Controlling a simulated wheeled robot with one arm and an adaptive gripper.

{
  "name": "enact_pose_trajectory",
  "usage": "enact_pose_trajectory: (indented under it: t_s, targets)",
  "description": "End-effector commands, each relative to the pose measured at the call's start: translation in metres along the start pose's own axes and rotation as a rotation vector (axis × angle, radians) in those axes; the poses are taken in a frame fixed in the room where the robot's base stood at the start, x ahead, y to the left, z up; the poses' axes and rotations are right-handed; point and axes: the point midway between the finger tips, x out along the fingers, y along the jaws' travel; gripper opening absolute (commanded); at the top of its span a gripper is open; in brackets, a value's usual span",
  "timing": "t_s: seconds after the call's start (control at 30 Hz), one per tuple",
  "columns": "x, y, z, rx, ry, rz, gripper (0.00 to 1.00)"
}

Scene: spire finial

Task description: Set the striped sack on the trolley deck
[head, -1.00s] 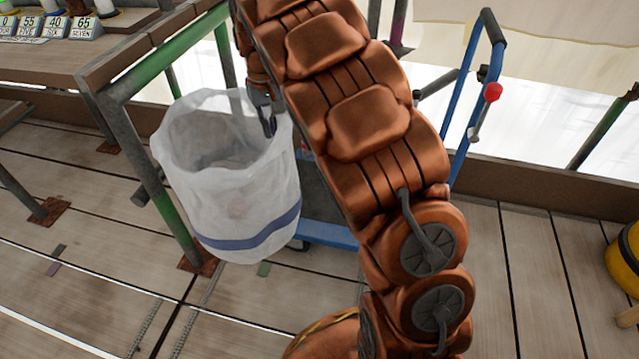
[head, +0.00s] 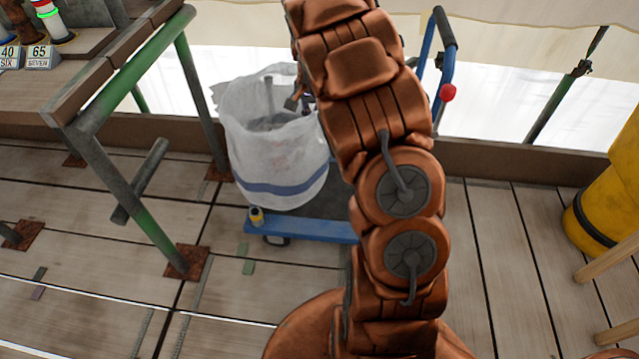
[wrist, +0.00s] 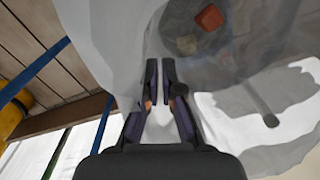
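The striped sack (head: 277,150) is white with a blue band near its base, upright and open at the top. My gripper (head: 300,102) is at the right side of its rim. In the wrist view my gripper's fingers (wrist: 159,82) are close together with the sack's pale wall (wrist: 115,40) pinched between them. A reddish block and a tan piece show inside the sack. The blue trolley deck (head: 320,230) lies under the sack in the head view; whether the base touches it I cannot tell. My arm hides the deck's right part.
The trolley's blue push handle (head: 428,60) with a red knob (head: 447,92) stands behind my arm. A workbench with a green-and-grey pipe frame (head: 130,75) is at left. A yellow container (head: 610,195) stands at far right. Planks right of my arm are clear.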

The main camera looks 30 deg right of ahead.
Motion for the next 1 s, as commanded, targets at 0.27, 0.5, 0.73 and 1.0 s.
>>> enact_pose_trajectory:
  t_s: [0.27, 0.5, 0.73, 1.0]
  targets:
    - [0.003, 0.056, -0.038, 0.328, 0.009, -0.005, 0.00]
    - [0.010, 0.076, -0.050, 0.444, 0.014, -0.007, 0.00]
    - [0.034, 0.078, -0.049, 0.452, 0.010, -0.004, 0.00]
    - [0.069, 0.078, -0.050, 0.450, 0.014, -0.008, 0.00]
